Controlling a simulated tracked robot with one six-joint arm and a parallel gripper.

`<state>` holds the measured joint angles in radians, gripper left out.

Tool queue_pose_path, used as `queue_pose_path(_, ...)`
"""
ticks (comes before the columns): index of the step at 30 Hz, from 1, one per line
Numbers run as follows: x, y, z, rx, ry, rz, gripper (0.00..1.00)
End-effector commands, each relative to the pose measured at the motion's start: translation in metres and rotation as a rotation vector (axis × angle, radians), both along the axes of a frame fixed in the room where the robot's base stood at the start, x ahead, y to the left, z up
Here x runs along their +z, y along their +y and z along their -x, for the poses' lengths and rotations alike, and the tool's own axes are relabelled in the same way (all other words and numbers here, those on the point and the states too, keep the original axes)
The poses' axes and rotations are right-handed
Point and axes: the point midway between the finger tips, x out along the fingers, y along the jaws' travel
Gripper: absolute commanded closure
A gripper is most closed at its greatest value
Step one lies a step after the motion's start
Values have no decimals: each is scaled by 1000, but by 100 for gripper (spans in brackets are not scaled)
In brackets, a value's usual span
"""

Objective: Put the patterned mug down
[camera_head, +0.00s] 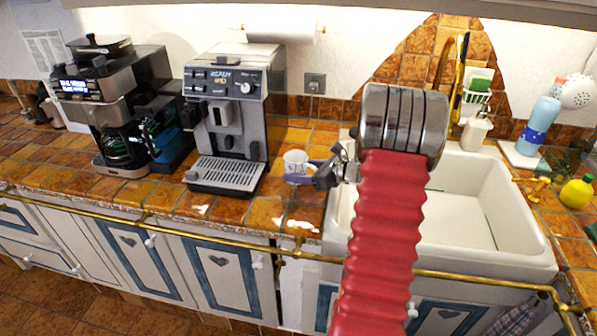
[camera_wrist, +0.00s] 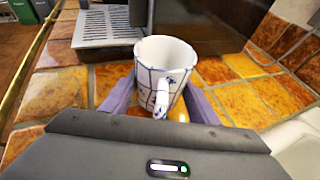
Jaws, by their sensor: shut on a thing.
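The patterned mug (camera_wrist: 170,62) is white with blue lines and stands upright between the two purple fingers of my gripper (camera_wrist: 160,100) in the wrist view. Its handle faces my wrist. In the head view the mug (camera_head: 295,161) is at the counter, just right of the silver espresso machine, with my gripper (camera_head: 300,178) around it. My gripper is shut on the mug. Whether the mug's base touches the tiles is hidden by the gripper body and I cannot tell.
The espresso machine (camera_head: 228,115) with its drip tray (camera_head: 228,174) stands left of the mug. A black coffee maker (camera_head: 112,105) is farther left. The white sink (camera_head: 478,195) lies to the right. Orange tiled counter (camera_head: 262,212) in front of the mug is free, bordered by a brass rail (camera_head: 200,234).

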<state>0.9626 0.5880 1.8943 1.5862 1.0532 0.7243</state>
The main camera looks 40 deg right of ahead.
Motion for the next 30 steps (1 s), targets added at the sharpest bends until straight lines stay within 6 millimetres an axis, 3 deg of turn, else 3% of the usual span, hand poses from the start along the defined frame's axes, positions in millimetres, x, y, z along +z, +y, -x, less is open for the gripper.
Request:
queue_pose_path(9, 0, 0, 0, 0, 0, 0, 27)
queue_pose_path(19, 3, -1, 1, -1, 0, 0, 27)
queue_pose_path(30, 21, -14, 45, -4, 0, 1, 27)
